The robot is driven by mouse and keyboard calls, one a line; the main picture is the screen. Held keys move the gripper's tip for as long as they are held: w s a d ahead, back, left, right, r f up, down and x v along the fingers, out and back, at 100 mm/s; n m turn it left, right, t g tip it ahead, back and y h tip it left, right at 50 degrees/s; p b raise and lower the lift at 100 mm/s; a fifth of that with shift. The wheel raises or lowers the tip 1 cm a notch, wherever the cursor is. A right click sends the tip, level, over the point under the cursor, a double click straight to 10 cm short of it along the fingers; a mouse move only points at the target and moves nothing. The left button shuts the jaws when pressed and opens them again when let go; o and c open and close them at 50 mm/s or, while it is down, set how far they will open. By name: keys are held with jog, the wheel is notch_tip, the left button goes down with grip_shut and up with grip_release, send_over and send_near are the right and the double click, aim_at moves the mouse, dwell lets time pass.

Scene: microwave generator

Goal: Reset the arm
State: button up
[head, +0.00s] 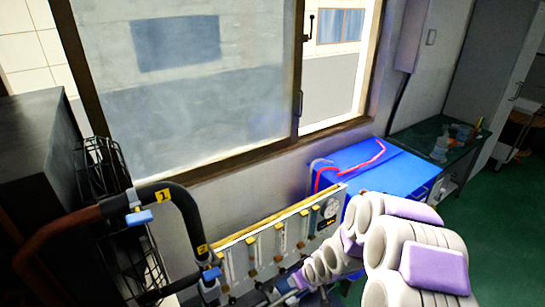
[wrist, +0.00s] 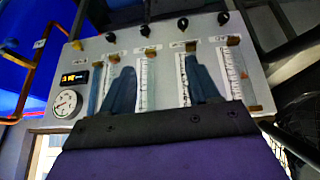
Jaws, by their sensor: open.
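My arm (head: 405,245), white with purple pads, reaches in from the lower right in the head view. My gripper (wrist: 160,64) shows in the wrist view as two dark blue fingers spread apart, with nothing between them. The fingers are in front of a light grey flowmeter panel (wrist: 175,108); I cannot tell whether they touch it. The panel also shows in the head view (head: 235,262), with clear tubes, yellow fittings and a round gauge (wrist: 67,103). In the head view my arm hides part of the panel, and the gripper is hard to make out.
A black hose (head: 190,205) with yellow tags and blue clamps is at the left, beside a dark cabinet (head: 35,150) and wire rack. A blue box (head: 395,178) with a red tube is behind my arm. A window is behind the panel. Green floor (head: 510,220) is open at the right.

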jog(key=s+d+r+m+g+h, duration=0.1)
jog(key=s+d+r+m+g, duration=0.15)
jog(key=s+r, duration=0.55)
jog(key=s+d+r+m+g+h, duration=0.1)
jog(key=s+d+r+h, duration=0.15)
jog(key=s+r, duration=0.6)
jog(key=s+r+m+g, duration=0.1)
jog(key=s+r, duration=0.3)
jog(key=s, duration=0.6)
jog(key=s+r+m+g, duration=0.2)
jog(key=s+r, duration=0.1)
jog(key=s, duration=0.7)
jog(key=shift+s+r+y, duration=0.35)
jog(key=shift+y, duration=0.1)
